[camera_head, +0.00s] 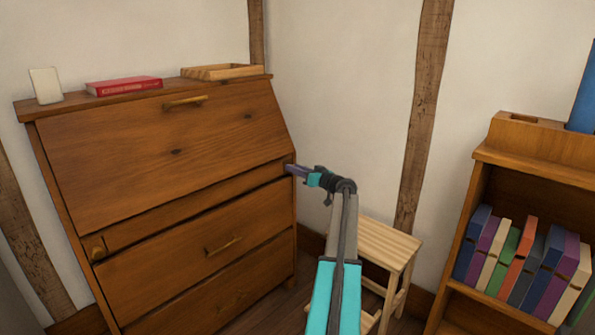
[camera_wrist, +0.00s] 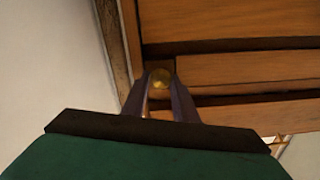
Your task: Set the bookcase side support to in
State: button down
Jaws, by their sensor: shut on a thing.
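The wooden bureau (camera_head: 165,150) stands at the left against the wall, with its slanted front closed. The side support at its right end, on the bookcase side, is hidden by my gripper in the head view. My gripper (camera_head: 288,169) reaches the bureau's right front edge, just below the slanted front. The left side support (camera_head: 97,247) has a similar knob and looks about flush.
A bookcase (camera_head: 482,205) with several books stands at the right. A light wooden stool (camera_head: 385,242) is between it and the bureau, behind my arm. A white card (camera_head: 46,86), a red book (camera_head: 124,86) and a wooden tray (camera_head: 222,72) are on the bureau top.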

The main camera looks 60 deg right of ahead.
jog(key=c, duration=1.5)
grip_release()
jog(key=shift+w+a, duration=0.25)
jog(key=shift+a, duration=0.05)
jog(key=shift+o, duration=0.5)
jog(key=shift+s+d, duration=0.2)
jog(key=shift+s, duration=0.15)
jog(key=s+a+p, duration=0.2)
jog(key=s, duration=1.1)
jog(key=shift+s, duration=0.15)
